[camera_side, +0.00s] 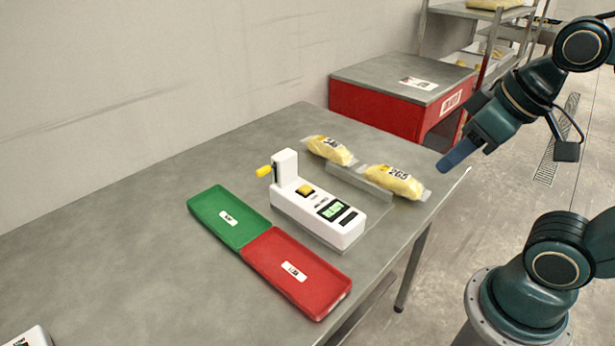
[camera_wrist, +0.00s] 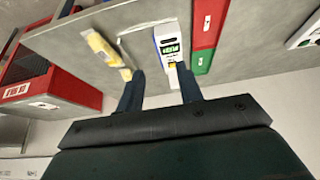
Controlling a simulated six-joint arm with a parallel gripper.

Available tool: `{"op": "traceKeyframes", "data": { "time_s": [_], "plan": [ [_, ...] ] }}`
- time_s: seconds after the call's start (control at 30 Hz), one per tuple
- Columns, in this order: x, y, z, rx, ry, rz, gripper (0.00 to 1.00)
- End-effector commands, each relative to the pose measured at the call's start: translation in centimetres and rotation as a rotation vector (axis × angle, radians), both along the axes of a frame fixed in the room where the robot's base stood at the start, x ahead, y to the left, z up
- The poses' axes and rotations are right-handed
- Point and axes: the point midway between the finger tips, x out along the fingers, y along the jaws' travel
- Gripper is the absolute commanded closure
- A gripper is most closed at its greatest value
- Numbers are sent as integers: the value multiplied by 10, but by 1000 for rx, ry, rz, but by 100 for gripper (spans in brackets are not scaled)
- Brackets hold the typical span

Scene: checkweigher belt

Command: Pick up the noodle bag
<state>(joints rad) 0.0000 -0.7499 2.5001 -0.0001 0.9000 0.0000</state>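Two clear bags of yellow noodles lie on the steel table. The nearer noodle bag (camera_side: 393,181), marked 265, is by the right edge; the farther noodle bag (camera_side: 330,150) lies up and left of it, its label too small to read surely. My gripper (camera_side: 450,162) is above and right of the nearer bag, apart from both. In the wrist view my gripper (camera_wrist: 160,72) shows two spread fingers with nothing between them. One noodle bag (camera_wrist: 102,48) shows there left of the fingers; part of another (camera_wrist: 126,74) shows beside the left fingertip.
A white scale (camera_side: 318,212) with a display and yellow-tipped post stands left of the bags. A low metal bracket (camera_side: 358,184) stands by the bags. A red cabinet (camera_side: 375,107) is behind.

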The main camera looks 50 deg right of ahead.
Motion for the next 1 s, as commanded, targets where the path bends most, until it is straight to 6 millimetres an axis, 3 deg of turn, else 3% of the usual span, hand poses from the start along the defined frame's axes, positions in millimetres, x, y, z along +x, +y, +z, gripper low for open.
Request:
{"op": "traceKeyframes", "data": {
  "time_s": [0.03,0.23,0.67,1.0],
  "plan": [
    [0,0,0,0,0,0,64],
    [0,0,0,0,0,0,24],
    [4,-2,1,-4,7,-1,24],
    [39,-19,7,-36,83,-5,24]
  ]
}}
